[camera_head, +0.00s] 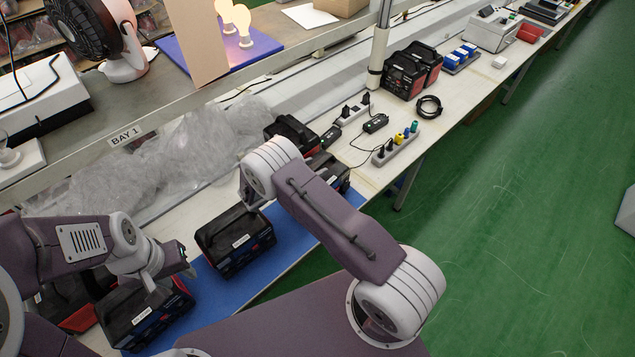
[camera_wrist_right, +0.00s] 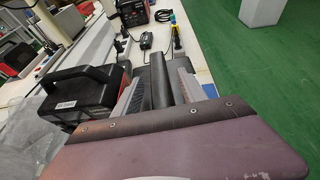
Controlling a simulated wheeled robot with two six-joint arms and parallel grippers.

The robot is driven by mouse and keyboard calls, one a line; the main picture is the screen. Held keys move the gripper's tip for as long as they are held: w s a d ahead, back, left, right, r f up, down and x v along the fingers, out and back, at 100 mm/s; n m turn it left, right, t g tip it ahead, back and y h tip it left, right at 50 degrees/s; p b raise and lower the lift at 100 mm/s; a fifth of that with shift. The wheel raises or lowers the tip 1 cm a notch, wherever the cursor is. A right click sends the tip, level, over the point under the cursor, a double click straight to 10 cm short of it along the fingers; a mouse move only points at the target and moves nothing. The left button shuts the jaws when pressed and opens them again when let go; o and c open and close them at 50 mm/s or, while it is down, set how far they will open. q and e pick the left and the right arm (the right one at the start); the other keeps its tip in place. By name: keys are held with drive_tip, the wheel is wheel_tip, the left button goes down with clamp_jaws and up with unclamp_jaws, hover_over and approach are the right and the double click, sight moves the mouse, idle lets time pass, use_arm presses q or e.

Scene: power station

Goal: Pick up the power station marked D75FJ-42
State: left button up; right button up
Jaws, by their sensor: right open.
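Several black power stations with white labels stand along the bench; the labels are too small to read. One (camera_head: 235,242) stands on the blue mat in the middle, and another (camera_head: 145,315) stands nearer, below my left gripper (camera_head: 184,266), whose jaws are unclear. A further one (camera_head: 292,132) stands beyond my right arm, with another (camera_head: 336,172) partly hidden behind it. My right gripper (camera_wrist_right: 158,80) is open in the right wrist view, with a dark rounded part between its fingers. A labelled power station (camera_wrist_right: 85,97) stands left of it. In the head view my right gripper is hidden.
Power strips with plugs (camera_head: 396,148), a coiled black cable (camera_head: 429,106) and red-black units (camera_head: 405,72) stand farther along the bench. Crumpled clear plastic (camera_head: 180,150) lies behind the mat. A shelf with a fan (camera_head: 95,35) overhangs. Green floor at right is mostly clear.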

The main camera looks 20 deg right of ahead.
drive_tip(key=shift+x, duration=1.3)
drive_tip(key=shift+a, duration=0.1)
clamp_jaws()
drive_tip(key=shift+r, duration=0.25)
